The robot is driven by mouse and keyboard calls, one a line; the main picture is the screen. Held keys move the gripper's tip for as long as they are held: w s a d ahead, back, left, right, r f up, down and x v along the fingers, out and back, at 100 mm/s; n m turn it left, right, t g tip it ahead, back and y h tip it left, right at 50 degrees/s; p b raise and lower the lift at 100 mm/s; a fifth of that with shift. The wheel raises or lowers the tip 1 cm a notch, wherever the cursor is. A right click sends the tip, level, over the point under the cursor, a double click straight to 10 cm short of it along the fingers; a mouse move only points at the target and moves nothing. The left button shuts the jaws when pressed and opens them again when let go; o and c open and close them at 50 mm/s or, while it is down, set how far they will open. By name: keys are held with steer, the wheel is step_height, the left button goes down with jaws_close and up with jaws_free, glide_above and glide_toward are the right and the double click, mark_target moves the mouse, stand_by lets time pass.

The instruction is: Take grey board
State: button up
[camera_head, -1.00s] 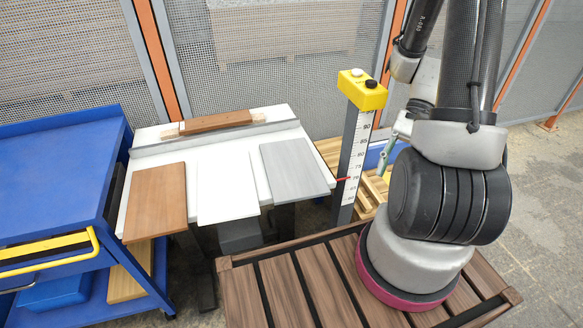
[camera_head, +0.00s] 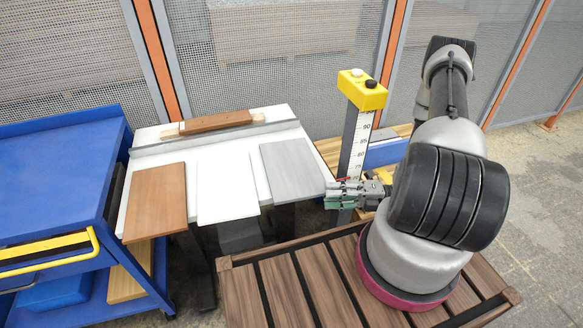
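The grey board (camera_head: 293,170) lies flat on the right part of the white table (camera_head: 247,142), its front edge sticking out past the table's front. To its left lie a white board (camera_head: 226,187) and a brown board (camera_head: 156,201). My gripper (camera_head: 331,194) points left, close to the grey board's front right corner. Its two fingers look apart, one above the other, with nothing clearly held. I cannot tell whether they touch the board.
A post with a number scale and a yellow top (camera_head: 362,90) stands just behind my gripper. A blue cabinet (camera_head: 60,180) with a yellow handle is at the left. A brown wooden block (camera_head: 217,121) rests at the table's back. Mesh fencing closes the rear.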

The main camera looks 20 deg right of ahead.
mark_target(313, 197)
steer(key=x, duration=0.7)
steer(key=shift+a+f, duration=0.25)
steer(key=shift+a, duration=0.1)
jaws_close()
